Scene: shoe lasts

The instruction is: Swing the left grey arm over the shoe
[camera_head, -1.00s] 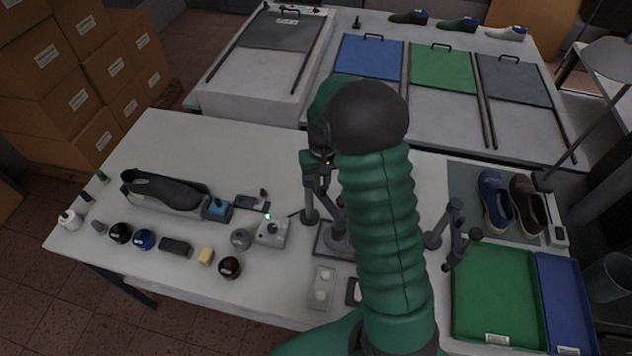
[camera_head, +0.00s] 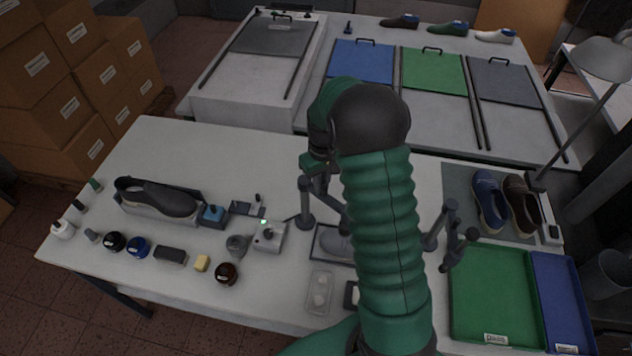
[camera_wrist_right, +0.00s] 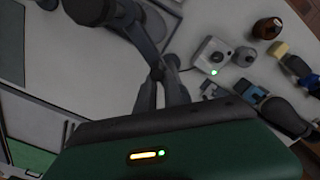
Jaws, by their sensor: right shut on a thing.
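A grey shoe (camera_head: 338,243) lies on a dark-edged plate at mid-table, partly hidden behind my green right arm. The left grey arm (camera_head: 332,198) is jointed to a short grey post (camera_head: 306,208) left of the shoe; its far end is hidden behind my arm. My right gripper (camera_head: 318,168) is above this post, its jaws mostly hidden in the head view. In the right wrist view, its dark fingers (camera_wrist_right: 163,80) are shut on the grey arm (camera_wrist_right: 135,30). A second grey arm (camera_head: 440,235) stands right of the shoe. My left gripper is not in view.
A small box with a green light (camera_head: 269,236) stands just left of the post. Jars, a brush and a sponge (camera_head: 202,263) line the front left. A green tray (camera_head: 493,295) and a pair of shoes (camera_head: 505,203) are at the right. The table behind the post is clear.

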